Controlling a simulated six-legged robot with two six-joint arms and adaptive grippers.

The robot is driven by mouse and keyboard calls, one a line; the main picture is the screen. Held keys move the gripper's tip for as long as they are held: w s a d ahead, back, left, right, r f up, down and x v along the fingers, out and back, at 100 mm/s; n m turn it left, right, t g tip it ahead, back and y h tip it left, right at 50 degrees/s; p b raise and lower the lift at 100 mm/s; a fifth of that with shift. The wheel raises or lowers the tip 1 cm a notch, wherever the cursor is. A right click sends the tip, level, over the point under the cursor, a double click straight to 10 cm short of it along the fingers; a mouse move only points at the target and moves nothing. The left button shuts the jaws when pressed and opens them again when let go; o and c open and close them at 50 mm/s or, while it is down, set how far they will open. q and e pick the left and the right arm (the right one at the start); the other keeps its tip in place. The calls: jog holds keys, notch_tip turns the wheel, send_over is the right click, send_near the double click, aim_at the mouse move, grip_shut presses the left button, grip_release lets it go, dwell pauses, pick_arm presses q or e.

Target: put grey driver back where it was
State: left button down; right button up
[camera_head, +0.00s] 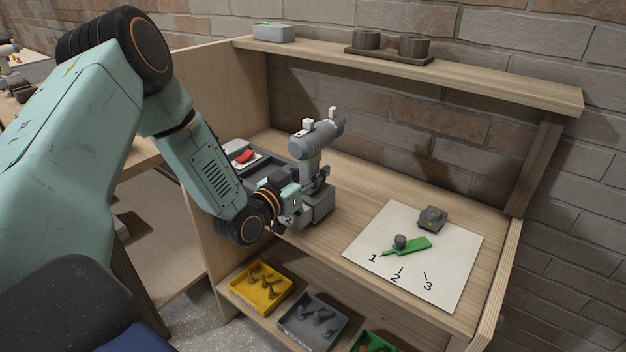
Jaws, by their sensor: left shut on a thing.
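My left gripper (300,200) reaches in from the left and is shut on the grey driver (318,150) low on its body. The driver looks upright, with its barrel at the top pointing away to the right and a blocky foot (318,208) below. It is over the left half of the wooden bench top (350,190). I cannot tell whether its foot touches the wood. The gripper's fingers are partly hidden against the driver. My right gripper is not in view.
A dark tray (238,146) with a red item (245,156) lies behind the gripper. Right is a white sheet (455,268) marked 1, 2, 3, with a green pointer (412,246) and a grey block (432,218). Yellow (262,287), grey (313,320) and green (373,343) bins sit below.

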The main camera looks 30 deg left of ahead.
pick_arm(q)
jog(key=shift+w+a+f, duration=0.1)
jog(key=shift+w+f, duration=0.1)
jog(key=shift+f, duration=0.4)
jog(key=shift+w+f, duration=0.25)
jog(key=shift+f, duration=0.05)
jog(key=shift+s+r, duration=0.2)
jog(key=shift+s, duration=0.1)
jog(key=shift+f, duration=0.15)
jog(key=c, duration=1.2)
grip_release()
jog(key=shift+w+f, duration=0.15)
jog(key=shift+f, duration=0.05)
jog(key=shift+o, duration=1)
jog(key=shift+r, duration=0.1)
